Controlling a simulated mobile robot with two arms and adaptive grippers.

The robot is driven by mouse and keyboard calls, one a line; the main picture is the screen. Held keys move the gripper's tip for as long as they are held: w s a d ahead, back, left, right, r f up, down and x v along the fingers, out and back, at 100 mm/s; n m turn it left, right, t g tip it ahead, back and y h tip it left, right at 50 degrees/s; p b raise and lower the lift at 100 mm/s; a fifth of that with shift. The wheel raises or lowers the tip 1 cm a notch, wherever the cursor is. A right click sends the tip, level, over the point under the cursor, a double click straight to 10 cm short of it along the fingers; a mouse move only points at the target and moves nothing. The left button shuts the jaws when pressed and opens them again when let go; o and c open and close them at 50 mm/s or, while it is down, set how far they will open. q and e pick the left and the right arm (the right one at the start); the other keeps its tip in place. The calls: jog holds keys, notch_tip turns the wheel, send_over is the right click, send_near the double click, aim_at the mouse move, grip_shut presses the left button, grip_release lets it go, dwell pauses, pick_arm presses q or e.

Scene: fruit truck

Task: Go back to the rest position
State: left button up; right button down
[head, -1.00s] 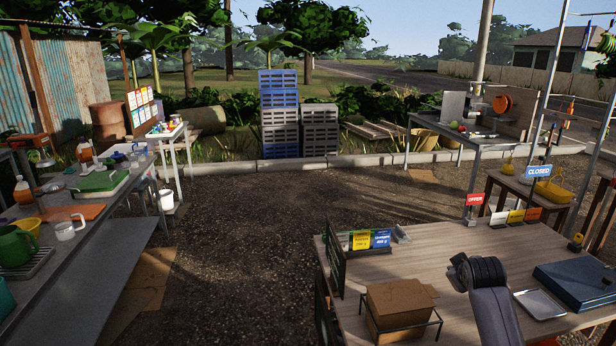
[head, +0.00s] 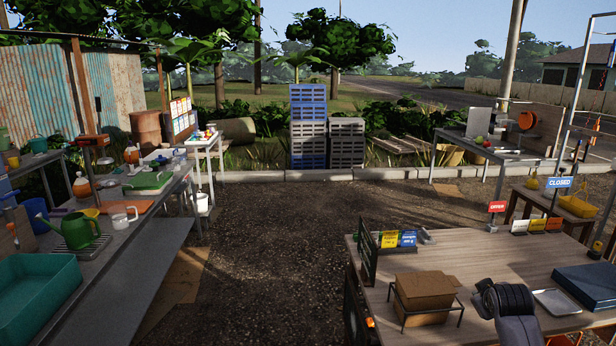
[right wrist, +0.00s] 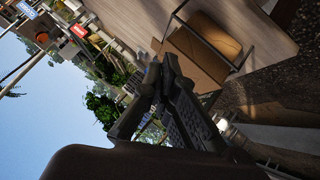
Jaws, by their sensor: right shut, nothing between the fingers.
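My right gripper (right wrist: 158,78) shows in the right wrist view with its dark fingers closed together and nothing between them. Beyond it in that view are the wooden table and a cardboard box (right wrist: 198,55). In the head view a dark, rounded part of my right arm shows over the front of the wooden table (head: 500,250), just right of the cardboard box (head: 425,290); the fingers cannot be made out there. My left gripper is in neither current view.
A long grey bench (head: 140,240) on the left holds a green tub (head: 38,300), a green watering can (head: 75,230) and other items. Blue and grey crates (head: 308,125) are stacked at the back. A metal tray (head: 556,302) lies on the table. Open gravel (head: 270,250) lies between.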

jog(key=s+a+f+g+y+b, duration=0.1)
jog(key=s+a+f, duration=0.35)
jog(key=f, duration=0.85)
jog(key=s+a+f+g+b, duration=0.1)
jog(key=s+f+g, duration=0.1)
jog(key=s+f, duration=0.8)
jog(key=s+a+f+g+y+b, duration=0.1)
jog(key=s+a+f, duration=0.15)
jog(key=f, duration=1.35)
pick_arm(q)
jog(key=f+b, duration=0.1)
jog(key=f, duration=0.1)
jog(key=w+f+b, duration=0.1)
jog(key=f, duration=0.2)
jog(key=shift+d, duration=0.2)
pick_arm(e)
jog(key=s+a+f+g, duration=0.1)
jog(key=s+a+f, duration=0.3)
jog(key=s, duration=1)
jog(key=s+a+f+g+y, duration=0.1)
jog(key=s+a+f+g, duration=0.1)
jog(key=s+f, duration=0.9)
jog(key=s+a+f+m+g, duration=0.1)
jog(key=s+a+f, duration=0.4)
jog(key=s, duration=1.4)
notch_tip(320, 180, down, 2)
jog(key=shift+a+f+g+y, duration=0.15)
jog(key=shift+a+g+y, duration=0.15)
jog(key=shift+y, duration=0.1)
